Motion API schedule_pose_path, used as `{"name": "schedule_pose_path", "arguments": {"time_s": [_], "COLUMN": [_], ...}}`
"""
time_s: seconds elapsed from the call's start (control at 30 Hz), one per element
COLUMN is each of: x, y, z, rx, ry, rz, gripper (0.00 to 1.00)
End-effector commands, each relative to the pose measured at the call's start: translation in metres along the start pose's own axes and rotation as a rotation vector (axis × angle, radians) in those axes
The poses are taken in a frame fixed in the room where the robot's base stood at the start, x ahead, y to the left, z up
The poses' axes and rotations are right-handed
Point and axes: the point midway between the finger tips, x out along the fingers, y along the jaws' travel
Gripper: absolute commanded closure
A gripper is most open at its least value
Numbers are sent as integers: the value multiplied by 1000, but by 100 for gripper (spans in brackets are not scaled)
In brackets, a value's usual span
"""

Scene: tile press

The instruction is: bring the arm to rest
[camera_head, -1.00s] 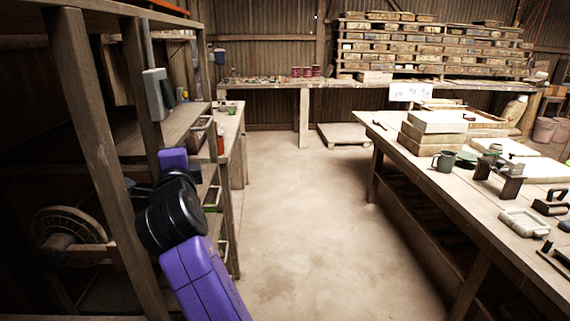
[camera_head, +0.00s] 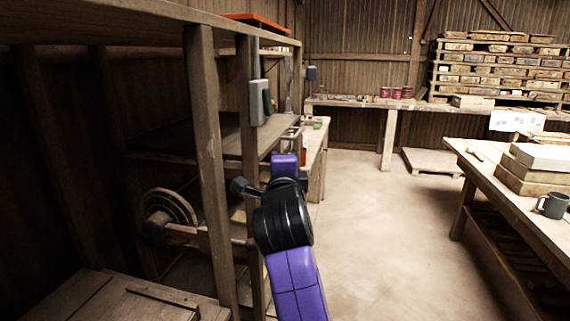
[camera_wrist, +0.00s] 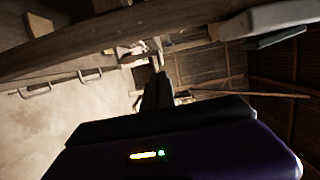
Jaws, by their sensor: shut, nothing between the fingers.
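My arm, purple and black, rises from the bottom of the head view and stands close to the wooden shelf rack (camera_head: 207,170) on the left. My gripper is not clearly seen in the head view, hidden behind or within the arm's far end. In the wrist view my gripper (camera_wrist: 158,90) shows as dark fingers, shut together and empty, beyond a purple casing with small lights. A wooden beam (camera_wrist: 110,38) crosses the wrist view close to the fingers; whether they touch cannot be told.
A workbench (camera_head: 490,185) with stacked blocks and a green mug (camera_head: 552,205) stands at the right. A wheel (camera_head: 170,212) sits in the rack at the left. A back bench (camera_head: 350,108) runs along the far wall. The floor (camera_head: 380,240) between is clear.

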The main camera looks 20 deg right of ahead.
Motion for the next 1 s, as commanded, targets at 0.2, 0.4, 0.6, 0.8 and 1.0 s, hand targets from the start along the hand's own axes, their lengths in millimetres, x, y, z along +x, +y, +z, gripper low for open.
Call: {"name": "schedule_pose_path", "arguments": {"time_s": [0.2,0.4,0.6,0.8,1.0], "x": [-48,-73,-81,-81,-94], "y": [2,2,1,-6,-43], "z": [-1,-1,-2,0,18], "rx": [-1,0,-1,-101,-351], "ry": [1,3,5,-4,-62], "rz": [2,3,3,-24,-196], "gripper": [100,100,100,100,100]}}
